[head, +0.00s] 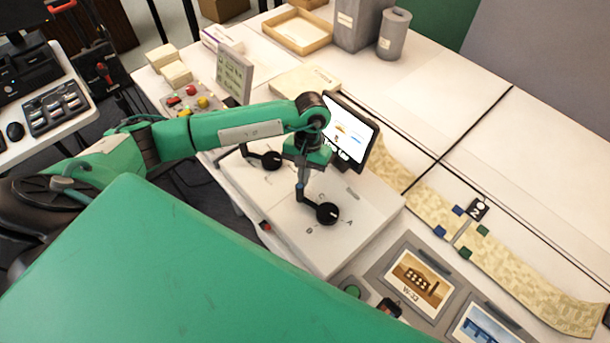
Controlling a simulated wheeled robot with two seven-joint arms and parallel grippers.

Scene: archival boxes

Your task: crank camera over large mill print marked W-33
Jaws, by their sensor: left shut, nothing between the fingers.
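The print marked W-33 (418,283), a brown picture of a mill-like building, lies in a grey holder at the lower right. A white control box (345,235) carries a near black crank knob (327,213) beside letters A, B and C, and a far black crank knob (270,160). My left gripper (301,182) is shut and empty, pointing down above the box by the near crank; contact is unclear. My right gripper is out of view.
A lit tablet screen (350,132) stands behind my left wrist. A blue print (484,327) lies right of W-33. Red and yellow buttons (190,100), a wooden tray (298,31) and a grey canister (394,32) stand farther back. The white tabletop at right is mostly clear.

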